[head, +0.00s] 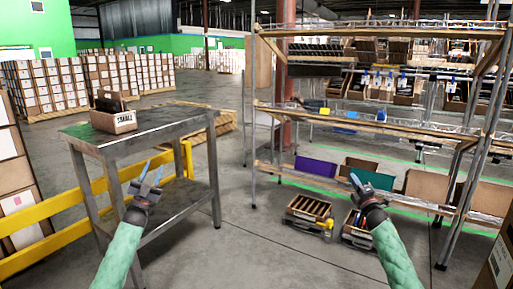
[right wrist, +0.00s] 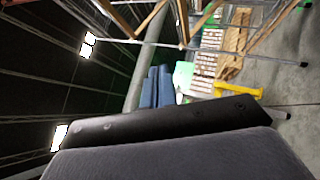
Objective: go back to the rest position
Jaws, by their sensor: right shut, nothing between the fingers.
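My left gripper (head: 153,167) is in front of the metal table in the head view. Its two blue fingers stand apart with nothing between them. My right gripper (head: 354,178) is in front of the shelf rack, above the floor boxes. Its blue fingers are together and empty. They also show side by side in the right wrist view (right wrist: 157,87). Both forearms reach forward from the bottom edge of the head view.
A metal table (head: 165,121) at left carries a carton (head: 113,122) with dark contents. A shelf rack (head: 252,120) at right holds several cartons and bins. Two open boxes stand on the floor, one (head: 309,215) left of the right gripper. A yellow rail (head: 60,206) runs at left. Floor between table and rack is clear.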

